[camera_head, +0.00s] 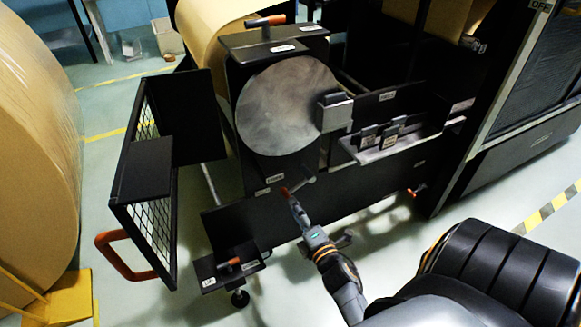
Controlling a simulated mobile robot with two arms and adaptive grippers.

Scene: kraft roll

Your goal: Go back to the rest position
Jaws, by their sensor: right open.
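My right gripper (296,207) reaches up from the lower right on my dark arm and is in front of the black machine's lower panel (360,190). It is open, and I see nothing held in it. A small lever with an orange tip (284,190) shows at its fingertips; I cannot tell whether they touch. My left gripper is not in view.
A round grey metal disc (285,105) is on the machine above my gripper. A mesh guard door (150,185) with an orange handle (122,258) stands open at left. A large kraft roll (35,140) is at far left. Pale floor (205,295) shows at bottom left.

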